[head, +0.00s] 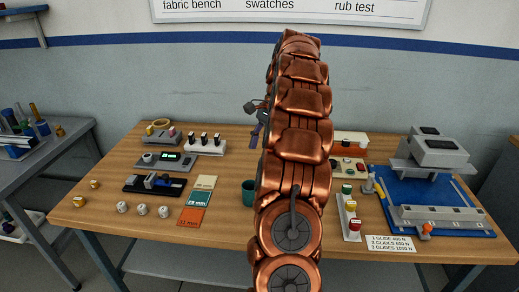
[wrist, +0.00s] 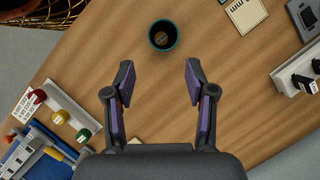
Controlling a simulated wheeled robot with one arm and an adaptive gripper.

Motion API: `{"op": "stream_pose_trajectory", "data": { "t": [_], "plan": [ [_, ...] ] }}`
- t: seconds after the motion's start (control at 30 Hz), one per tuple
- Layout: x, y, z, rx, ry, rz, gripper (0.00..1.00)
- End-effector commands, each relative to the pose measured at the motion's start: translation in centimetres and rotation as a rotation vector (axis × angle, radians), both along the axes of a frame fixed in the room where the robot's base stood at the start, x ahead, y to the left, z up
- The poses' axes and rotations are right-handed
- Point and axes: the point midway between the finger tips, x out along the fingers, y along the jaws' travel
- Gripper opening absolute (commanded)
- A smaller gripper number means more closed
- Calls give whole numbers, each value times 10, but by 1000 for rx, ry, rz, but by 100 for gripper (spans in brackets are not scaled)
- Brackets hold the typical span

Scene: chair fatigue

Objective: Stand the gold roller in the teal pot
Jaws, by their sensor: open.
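The teal pot (wrist: 163,36) stands upright on the wooden bench, ahead of my fingertips in the wrist view. It also shows in the head view (head: 248,193), just left of my arm. A round golden-brown face (wrist: 161,39) shows inside the pot; it may be the end of the gold roller, but I cannot tell for sure. My gripper (wrist: 158,80) is open, with only bare bench between its purple-padded fingers. It is apart from the pot. In the head view my arm hides most of my gripper, and one purple finger (head: 256,136) shows left of it.
Orange, teal and cream cards (head: 199,198) and several small white pieces (head: 142,210) lie left of the pot. A button strip (head: 350,217) and a blue-based machine (head: 440,208) stand to the right. A wire basket (wrist: 45,12) shows past the bench edge.

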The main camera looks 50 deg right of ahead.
Motion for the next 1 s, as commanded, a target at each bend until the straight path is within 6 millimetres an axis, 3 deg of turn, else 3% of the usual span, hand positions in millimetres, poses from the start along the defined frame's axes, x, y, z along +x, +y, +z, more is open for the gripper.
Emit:
{"op": "stream_pose_trajectory", "data": {
  "t": [0.47,0.57,0.67,0.87,1.0],
  "plan": [
    [1,3,9,-1,-2,19,55],
    [6,24,14,-4,-10,78,55],
    [12,58,21,-15,-27,174,55],
    [11,134,32,-42,-61,402,55],
    [-1,186,34,-59,-79,563,55]
  ]
}}
